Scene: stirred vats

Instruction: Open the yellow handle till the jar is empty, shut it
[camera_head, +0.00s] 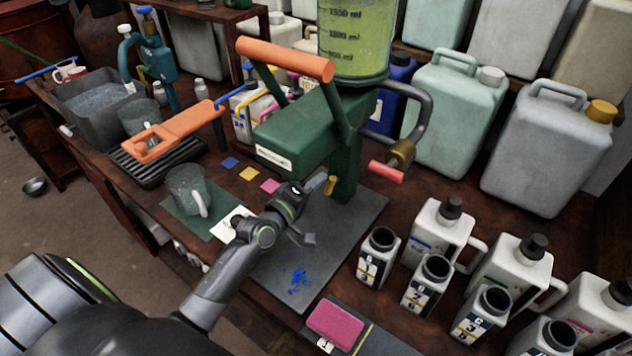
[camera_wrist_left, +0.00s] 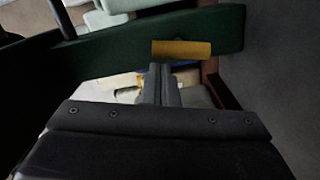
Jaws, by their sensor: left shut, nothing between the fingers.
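The jar (camera_head: 358,42) is clear and graduated, with yellow-green liquid in it, on top of the green press-like stand (camera_head: 310,125). Its top is cut off by the frame. The small yellow handle (camera_head: 330,185) is low on the stand's front and shows as a yellow cylinder in the left wrist view (camera_wrist_left: 181,49). My left gripper (camera_head: 318,187) is close beside it. In the left wrist view its fingers (camera_wrist_left: 161,72) are shut and empty, with their tips just below the handle's left end. Whether they touch it I cannot tell. My right gripper is out of view.
An orange lever (camera_head: 285,58) and a red-tipped crank (camera_head: 386,172) stick out from the stand. A glass mug (camera_head: 187,190) stands left of my arm. Several white bottles (camera_head: 437,235) stand at right, and a pink sponge (camera_head: 335,327) lies in front. The dark mat (camera_head: 290,255) has blue stains.

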